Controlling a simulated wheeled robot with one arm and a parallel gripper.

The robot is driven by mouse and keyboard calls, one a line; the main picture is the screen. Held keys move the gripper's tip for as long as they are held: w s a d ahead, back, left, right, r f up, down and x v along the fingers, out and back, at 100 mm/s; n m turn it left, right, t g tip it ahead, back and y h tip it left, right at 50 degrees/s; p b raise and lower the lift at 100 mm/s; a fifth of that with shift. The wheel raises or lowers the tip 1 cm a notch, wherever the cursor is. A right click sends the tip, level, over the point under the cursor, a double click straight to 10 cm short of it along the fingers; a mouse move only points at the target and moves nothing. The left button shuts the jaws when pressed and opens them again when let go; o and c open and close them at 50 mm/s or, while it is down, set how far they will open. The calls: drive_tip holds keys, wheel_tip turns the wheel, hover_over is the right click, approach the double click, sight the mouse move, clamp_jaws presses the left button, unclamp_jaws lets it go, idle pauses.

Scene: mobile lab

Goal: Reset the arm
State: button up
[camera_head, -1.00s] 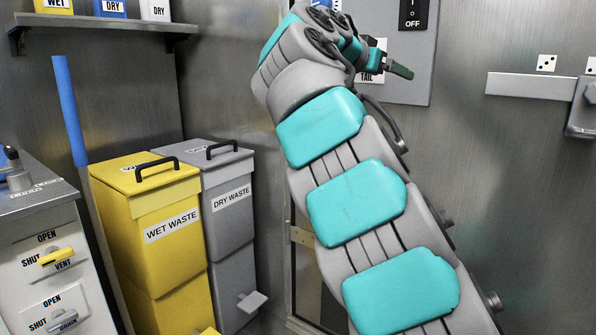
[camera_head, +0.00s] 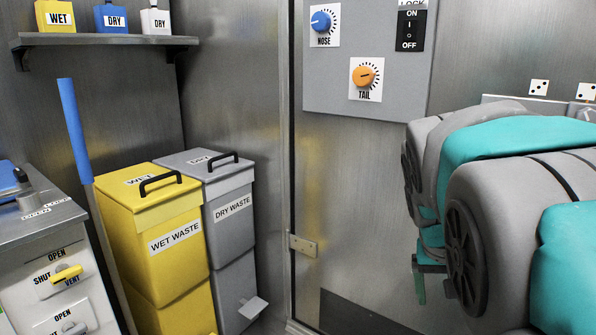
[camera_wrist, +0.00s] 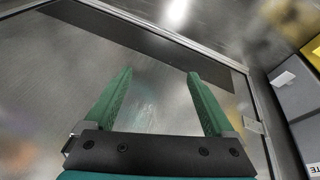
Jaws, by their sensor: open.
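My arm, grey with teal pads, is folded at the right side of the head view. My gripper (camera_wrist: 160,95) shows in the wrist view with its two green fingers spread apart and nothing between them. It faces a bare metal door panel (camera_wrist: 150,110). In the head view my gripper (camera_head: 433,290) hangs low beneath the arm, apart from the door, and is partly hidden by my arm.
A control panel with a blue NOSE knob (camera_head: 321,21), an orange TAIL knob (camera_head: 365,76) and a lock switch (camera_head: 410,30) is on the door. The yellow wet waste bin (camera_head: 165,270) and grey dry waste bin (camera_head: 232,240) stand left. A shelf (camera_head: 100,40) holds bottles.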

drive_tip(key=s+a+f+n+g+y, duration=0.1)
drive_tip(key=s+a+f, duration=0.2)
drive_tip(key=s, duration=0.3)
drive_tip(key=s+a+f+n+g+y+p, duration=0.1)
drive_tip(key=s+a+f+n, duration=0.1)
drive_tip(key=s+a+f, duration=0.2)
drive_tip(key=s+a+f+n+g+y+p, duration=0.1)
drive_tip(key=s+a+f+g, duration=0.1)
drive_tip(key=s, duration=0.8)
wheel_tip(320, 180, down, 2)
drive_tip(key=shift+s+a+f+y, duration=0.1)
drive_tip(key=shift+s+a+y, duration=0.15)
drive_tip(key=shift+a, duration=0.4)
idle(0.3)
